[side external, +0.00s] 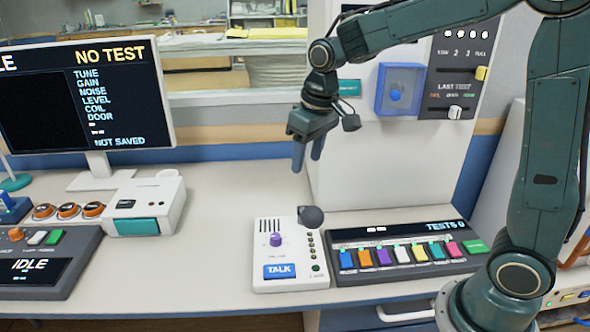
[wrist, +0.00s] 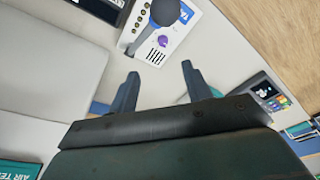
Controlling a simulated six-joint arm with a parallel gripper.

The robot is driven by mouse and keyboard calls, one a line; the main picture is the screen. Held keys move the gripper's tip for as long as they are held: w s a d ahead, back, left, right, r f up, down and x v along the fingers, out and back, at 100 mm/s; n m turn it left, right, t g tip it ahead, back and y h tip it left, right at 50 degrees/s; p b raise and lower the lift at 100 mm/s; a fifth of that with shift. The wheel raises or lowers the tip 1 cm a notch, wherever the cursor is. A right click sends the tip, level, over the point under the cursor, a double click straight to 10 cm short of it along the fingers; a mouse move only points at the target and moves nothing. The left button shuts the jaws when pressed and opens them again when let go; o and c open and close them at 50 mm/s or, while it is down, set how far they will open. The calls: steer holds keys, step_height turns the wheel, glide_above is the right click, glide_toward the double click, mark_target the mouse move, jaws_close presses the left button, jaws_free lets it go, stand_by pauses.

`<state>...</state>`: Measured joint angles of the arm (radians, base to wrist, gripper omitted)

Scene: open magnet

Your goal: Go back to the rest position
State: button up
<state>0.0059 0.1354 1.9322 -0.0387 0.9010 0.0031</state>
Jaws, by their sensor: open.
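My gripper (side external: 308,155) hangs above the back of the desk, fingers pointing down, in the side external view. In the wrist view my gripper (wrist: 158,88) shows its two blue fingers apart with nothing between them. The TALK box also shows beyond the fingers in the wrist view (wrist: 180,27). The gripper touches neither the box nor the desk.
A panel with several coloured keys (side external: 405,255) lies right of the TALK box. A NO TEST monitor (side external: 85,95), a white device (side external: 146,207) and an IDLE console (side external: 45,262) stand left. Desk (side external: 215,260) between them is clear.

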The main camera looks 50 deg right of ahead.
steer(key=s+r+t, duration=0.1)
steer(key=s+r, duration=0.1)
steer(key=s, duration=0.9)
steer(key=s+r+t, duration=0.2)
steer(key=s, duration=0.9)
steer(key=shift+s+d+r+t, duration=0.2)
steer(key=shift+d+r+t, duration=0.05)
steer(key=shift+r+t, duration=0.05)
